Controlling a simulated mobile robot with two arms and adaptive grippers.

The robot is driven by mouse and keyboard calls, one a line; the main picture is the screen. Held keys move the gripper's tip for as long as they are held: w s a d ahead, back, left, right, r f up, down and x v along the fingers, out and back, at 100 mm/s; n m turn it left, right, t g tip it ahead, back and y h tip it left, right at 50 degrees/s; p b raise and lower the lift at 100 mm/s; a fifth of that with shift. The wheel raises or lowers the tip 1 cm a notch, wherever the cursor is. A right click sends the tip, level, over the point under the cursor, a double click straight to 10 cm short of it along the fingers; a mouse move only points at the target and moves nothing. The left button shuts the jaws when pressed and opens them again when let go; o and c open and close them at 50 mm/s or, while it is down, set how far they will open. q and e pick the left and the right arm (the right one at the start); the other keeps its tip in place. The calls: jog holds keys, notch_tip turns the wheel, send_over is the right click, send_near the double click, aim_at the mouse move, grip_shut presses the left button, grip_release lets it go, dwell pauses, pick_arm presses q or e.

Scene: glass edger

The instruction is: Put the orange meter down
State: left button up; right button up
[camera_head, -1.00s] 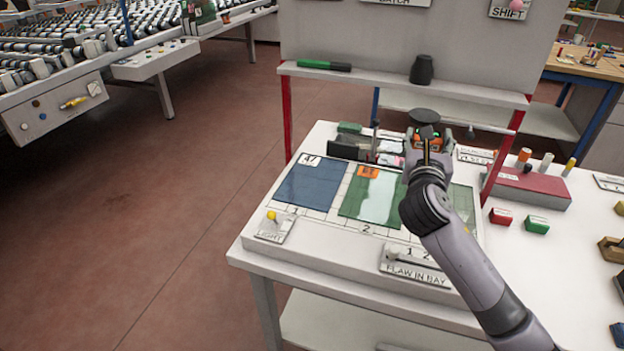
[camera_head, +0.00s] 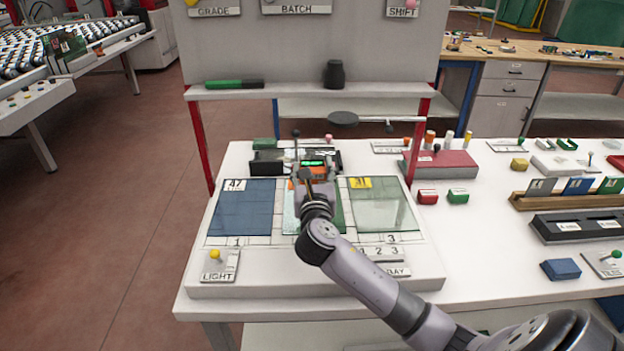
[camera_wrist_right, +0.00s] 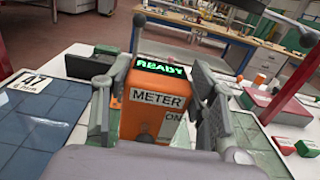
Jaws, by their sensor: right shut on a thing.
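The orange meter (camera_wrist_right: 155,100) has a lit green READY display and a METER label. My right gripper (camera_head: 310,174) is shut on it, with one finger on each side in the right wrist view. In the head view the meter's display (camera_head: 313,163) shows just beyond the gripper, at the back of the middle bay of the white board (camera_head: 262,287). The meter's underside is hidden, so I cannot tell whether it touches the board. My left gripper is not in view.
A blue glass pane (camera_head: 245,209) lies in bay 1 and a pale green pane (camera_head: 383,207) in bay 3. My arm partly covers bay 2. A black tray (camera_head: 267,162) stands behind. Red posts (camera_head: 199,148) hold a shelf (camera_head: 300,91). A red block (camera_head: 440,164) is at right.

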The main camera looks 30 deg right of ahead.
jog(key=shift+f, duration=0.95)
jog(key=o, duration=1.4)
jog(key=shift+f, duration=0.15)
jog(key=shift+c, duration=0.2)
jog(key=shift+r, duration=0.2)
jog(key=b+v, duration=0.1)
jog(key=v, duration=1.1)
jog(key=shift+s, duration=0.1)
